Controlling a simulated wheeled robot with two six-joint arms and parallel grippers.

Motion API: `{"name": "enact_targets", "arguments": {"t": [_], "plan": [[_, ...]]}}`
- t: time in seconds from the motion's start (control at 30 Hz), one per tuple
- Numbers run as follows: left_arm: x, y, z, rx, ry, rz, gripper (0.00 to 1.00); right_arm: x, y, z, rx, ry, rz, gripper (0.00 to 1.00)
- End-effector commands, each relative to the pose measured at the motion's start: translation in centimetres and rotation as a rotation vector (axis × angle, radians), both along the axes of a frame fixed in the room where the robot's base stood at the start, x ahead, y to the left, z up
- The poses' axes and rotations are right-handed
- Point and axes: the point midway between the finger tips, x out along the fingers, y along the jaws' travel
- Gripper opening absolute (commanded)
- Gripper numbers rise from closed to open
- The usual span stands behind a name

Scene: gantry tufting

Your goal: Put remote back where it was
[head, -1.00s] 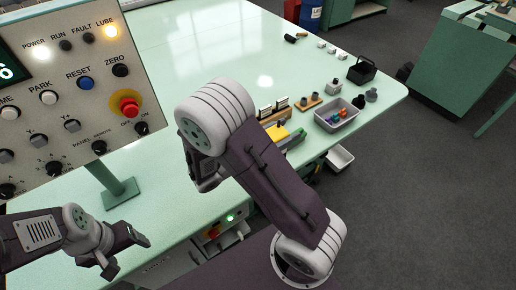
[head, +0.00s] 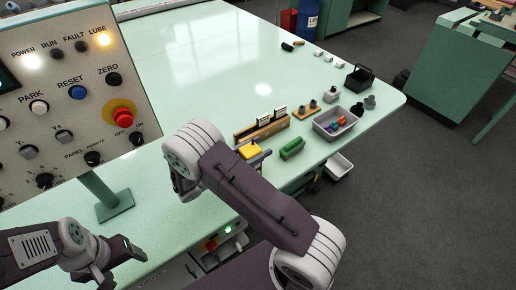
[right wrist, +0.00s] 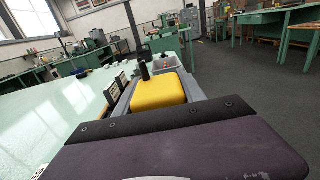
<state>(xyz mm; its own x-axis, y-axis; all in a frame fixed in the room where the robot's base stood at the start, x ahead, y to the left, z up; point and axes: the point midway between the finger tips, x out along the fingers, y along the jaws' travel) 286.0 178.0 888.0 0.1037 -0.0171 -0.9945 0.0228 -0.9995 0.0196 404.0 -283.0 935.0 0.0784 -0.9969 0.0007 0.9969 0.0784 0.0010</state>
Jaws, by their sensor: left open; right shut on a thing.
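The remote, a yellow box (head: 250,150), is just past my right arm in the head view, beside the wooden rack. It fills the middle of the right wrist view (right wrist: 160,90), between grey side pieces; a black upright piece shows at its far edge, and I cannot tell whether it belongs to the remote. My right gripper (head: 264,157) is shut on the remote, mostly hidden behind my arm. Whether the remote touches the table is unclear. My left gripper (head: 118,268) is open and empty at lower left, below the control panel.
A green block (head: 292,149) lies right of the remote. A wooden rack (head: 262,130) with cards stands behind it. Further right are a grey tray (head: 338,123) of coloured pieces, a black basket (head: 359,77) and dark bottles. The control panel (head: 75,90) stands left. The table's middle is clear.

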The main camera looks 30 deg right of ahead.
Motion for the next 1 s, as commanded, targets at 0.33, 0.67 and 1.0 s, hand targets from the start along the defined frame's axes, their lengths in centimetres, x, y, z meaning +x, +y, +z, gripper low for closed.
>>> {"name": "enact_targets", "arguments": {"t": [0.33,0.67,1.0], "plan": [[0.0,0.0,-0.2,0.0,0.0,0.0,0.73,0.0,0.0,-0.3,0.0,0.0,0.0,0.69],[0.0,0.0,-0.2,0.0,0.0,0.0,0.73,0.0,1.9,-0.1,-0.001,-0.002,0.005,0.69],[0.0,0.0,-0.9,0.0,0.0,0.0,0.73,-0.8,10.1,-0.1,0.0,-0.002,0.003,0.69]]}}
